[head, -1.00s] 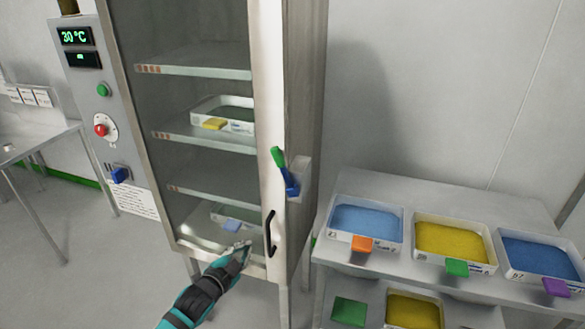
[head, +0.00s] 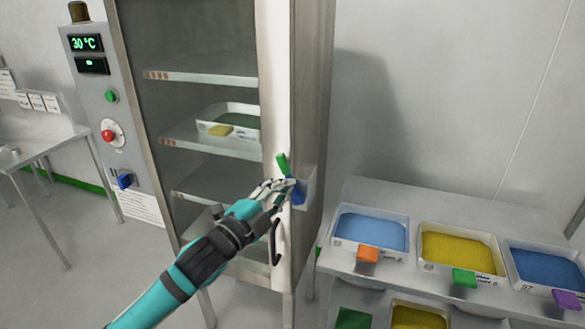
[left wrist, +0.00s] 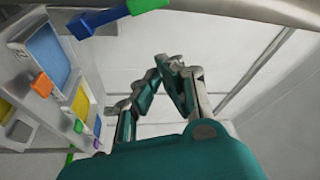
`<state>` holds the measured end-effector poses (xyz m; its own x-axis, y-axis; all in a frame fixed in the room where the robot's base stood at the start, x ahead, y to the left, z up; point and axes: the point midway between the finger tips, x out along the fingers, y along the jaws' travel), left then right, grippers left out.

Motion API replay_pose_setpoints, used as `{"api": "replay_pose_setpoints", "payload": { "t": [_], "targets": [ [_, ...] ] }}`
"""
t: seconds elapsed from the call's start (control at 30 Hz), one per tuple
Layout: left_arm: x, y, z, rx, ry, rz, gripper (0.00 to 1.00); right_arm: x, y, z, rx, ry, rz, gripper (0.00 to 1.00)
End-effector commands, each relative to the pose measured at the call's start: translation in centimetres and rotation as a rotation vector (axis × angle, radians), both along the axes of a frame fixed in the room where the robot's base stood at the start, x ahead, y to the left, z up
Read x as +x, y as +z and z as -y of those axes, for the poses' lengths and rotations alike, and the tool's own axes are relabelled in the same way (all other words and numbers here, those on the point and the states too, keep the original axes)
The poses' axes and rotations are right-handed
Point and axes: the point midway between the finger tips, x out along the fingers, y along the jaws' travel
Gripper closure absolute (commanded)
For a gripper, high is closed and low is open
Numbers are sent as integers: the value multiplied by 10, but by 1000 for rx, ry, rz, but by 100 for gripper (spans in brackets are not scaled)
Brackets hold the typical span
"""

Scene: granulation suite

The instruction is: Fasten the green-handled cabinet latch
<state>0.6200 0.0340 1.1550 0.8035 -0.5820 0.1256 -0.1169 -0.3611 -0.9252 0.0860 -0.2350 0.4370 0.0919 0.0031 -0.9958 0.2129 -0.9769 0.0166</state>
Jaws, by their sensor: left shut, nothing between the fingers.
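The cabinet latch has a green handle (head: 282,163) and a blue lower part (head: 299,194), at the right edge of the cabinet door (head: 276,90). The handle points up and slightly left. My left gripper (head: 286,187) is shut and empty, just below the green handle and in front of part of the latch. In the left wrist view the latch's blue part (left wrist: 97,20) and green handle (left wrist: 147,5) cross the top, and my left gripper's fingertips (left wrist: 170,65) are below them. I cannot tell whether they touch. The door looks closed. My right gripper is not in view.
A black door handle (head: 276,243) is below the latch. A control panel (head: 107,120) stands left of the glass. A shelf table (head: 400,198) at the right holds trays of blue and yellow granules. The wall area right of the cabinet is clear.

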Motion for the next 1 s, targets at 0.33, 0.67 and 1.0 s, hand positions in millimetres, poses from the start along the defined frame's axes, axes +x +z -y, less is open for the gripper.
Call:
{"api": "replay_pose_setpoints", "payload": {
  "t": [0.33, 0.67, 1.0],
  "targets": [
    [54, 13, 40, -1, -1, 0, 100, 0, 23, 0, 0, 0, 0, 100],
    [84, 3, 29, 4, 1, -2, 100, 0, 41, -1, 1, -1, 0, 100],
    [86, -3, 20, 0, -2, 0, 100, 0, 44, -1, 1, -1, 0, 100]
  ]
}}
